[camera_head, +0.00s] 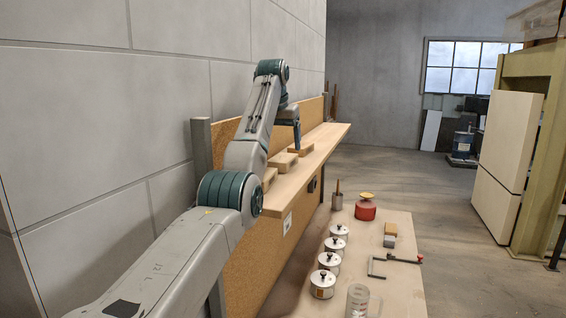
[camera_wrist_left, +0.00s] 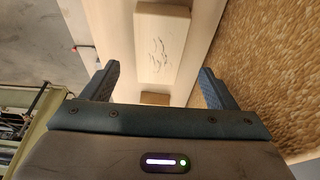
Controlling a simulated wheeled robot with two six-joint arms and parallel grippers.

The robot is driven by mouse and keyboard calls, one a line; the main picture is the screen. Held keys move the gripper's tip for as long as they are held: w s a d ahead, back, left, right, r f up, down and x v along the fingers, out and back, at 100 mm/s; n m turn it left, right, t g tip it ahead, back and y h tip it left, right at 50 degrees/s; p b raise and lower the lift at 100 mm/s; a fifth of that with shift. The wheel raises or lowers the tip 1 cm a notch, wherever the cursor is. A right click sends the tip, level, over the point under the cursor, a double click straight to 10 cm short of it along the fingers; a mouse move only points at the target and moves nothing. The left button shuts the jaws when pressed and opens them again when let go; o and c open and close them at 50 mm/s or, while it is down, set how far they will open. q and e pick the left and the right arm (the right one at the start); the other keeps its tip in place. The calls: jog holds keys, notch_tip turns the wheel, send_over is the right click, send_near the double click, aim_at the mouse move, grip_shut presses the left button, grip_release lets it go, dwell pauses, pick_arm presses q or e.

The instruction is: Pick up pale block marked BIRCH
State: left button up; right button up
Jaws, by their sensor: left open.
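Three wooden blocks lie in a row on the wooden shelf (camera_head: 322,142) along the wall: a near one (camera_head: 269,177), a middle one (camera_head: 283,161) and a far one (camera_head: 300,149). My left gripper (camera_head: 297,147) is by the far block, pointing down. In the left wrist view, a pale block (camera_wrist_left: 161,42) with dark, unreadable marks lies beyond the open fingers (camera_wrist_left: 160,83). A browner block (camera_wrist_left: 155,99) shows between the fingers, partly hidden by the gripper body. I cannot read BIRCH on any block. My right gripper is not in view.
A cork-coloured panel (camera_head: 262,262) drops below the shelf. The floor beyond is open.

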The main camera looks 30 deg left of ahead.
aim_at(283, 157)
pick_arm(q)
jog(key=shift+p+x, duration=0.85)
jog(key=shift+p, duration=0.3)
jog(key=shift+p+x, duration=0.45)
jog(key=shift+x, duration=1.05)
jog(key=shift+s+d, duration=0.1)
jog(key=shift+s, duration=0.05)
jog(key=shift+r, duration=0.1)
jog(key=c, duration=1.1)
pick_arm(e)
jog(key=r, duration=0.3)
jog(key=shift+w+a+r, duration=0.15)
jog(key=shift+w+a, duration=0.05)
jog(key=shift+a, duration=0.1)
